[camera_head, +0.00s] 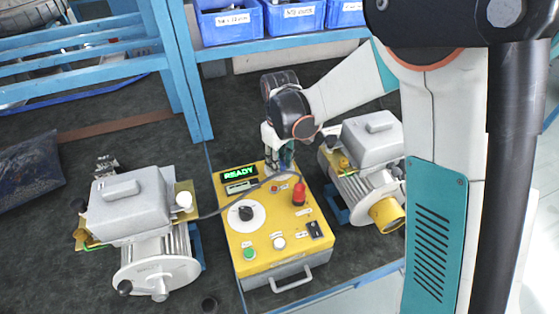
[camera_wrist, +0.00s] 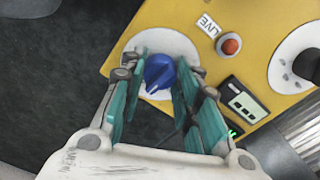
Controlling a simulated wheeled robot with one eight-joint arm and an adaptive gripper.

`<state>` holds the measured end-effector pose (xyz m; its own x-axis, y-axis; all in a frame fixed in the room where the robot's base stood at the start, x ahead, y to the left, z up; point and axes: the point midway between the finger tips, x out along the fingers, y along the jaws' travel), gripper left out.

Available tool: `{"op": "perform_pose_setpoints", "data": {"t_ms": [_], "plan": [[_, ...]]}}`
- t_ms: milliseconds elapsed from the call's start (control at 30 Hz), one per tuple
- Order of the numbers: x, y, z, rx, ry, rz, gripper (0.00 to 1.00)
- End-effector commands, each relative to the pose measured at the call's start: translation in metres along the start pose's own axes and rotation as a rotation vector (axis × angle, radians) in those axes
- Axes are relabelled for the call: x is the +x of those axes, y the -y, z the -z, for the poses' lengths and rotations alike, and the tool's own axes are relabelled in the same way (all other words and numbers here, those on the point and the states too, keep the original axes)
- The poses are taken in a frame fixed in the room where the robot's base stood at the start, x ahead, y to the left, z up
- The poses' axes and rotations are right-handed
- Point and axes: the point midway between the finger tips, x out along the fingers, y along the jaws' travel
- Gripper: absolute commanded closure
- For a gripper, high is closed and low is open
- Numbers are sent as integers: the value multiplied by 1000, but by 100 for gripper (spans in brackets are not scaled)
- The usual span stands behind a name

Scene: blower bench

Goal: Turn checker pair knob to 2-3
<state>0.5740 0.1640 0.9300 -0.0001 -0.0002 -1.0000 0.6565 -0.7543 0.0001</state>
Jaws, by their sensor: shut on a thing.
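The yellow checker box (camera_head: 262,248) stands on the bench in the head view, with a lit READY display (camera_head: 239,173). In the wrist view a blue knob (camera_wrist: 159,75) sits on a white round dial on the yellow panel. My gripper (camera_wrist: 163,68) is shut on the blue knob, one finger on each side. The knob's narrow end points to the lower left; no dial marks can be read. In the head view my gripper (camera_head: 279,165) covers this knob at the panel's far right corner. A black knob (camera_head: 245,213) on another white dial is free. Which is the pair knob cannot be read.
A red part (camera_head: 299,192) stands up from the panel near my gripper. Grey blower motors stand left (camera_head: 150,255) and right (camera_head: 372,140) of the box. Blue bins (camera_head: 230,22) stand behind.

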Motion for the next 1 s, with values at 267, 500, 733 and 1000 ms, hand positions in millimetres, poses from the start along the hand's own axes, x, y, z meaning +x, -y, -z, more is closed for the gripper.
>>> {"op": "perform_pose_setpoints", "data": {"t_ms": [267,500,733,1000], "plan": [[0,0,0,169,0,0,94],[0,0,0,245,0,0,94],[0,0,0,263,0,0,94],[0,0,0,262,0,0,94]]}}
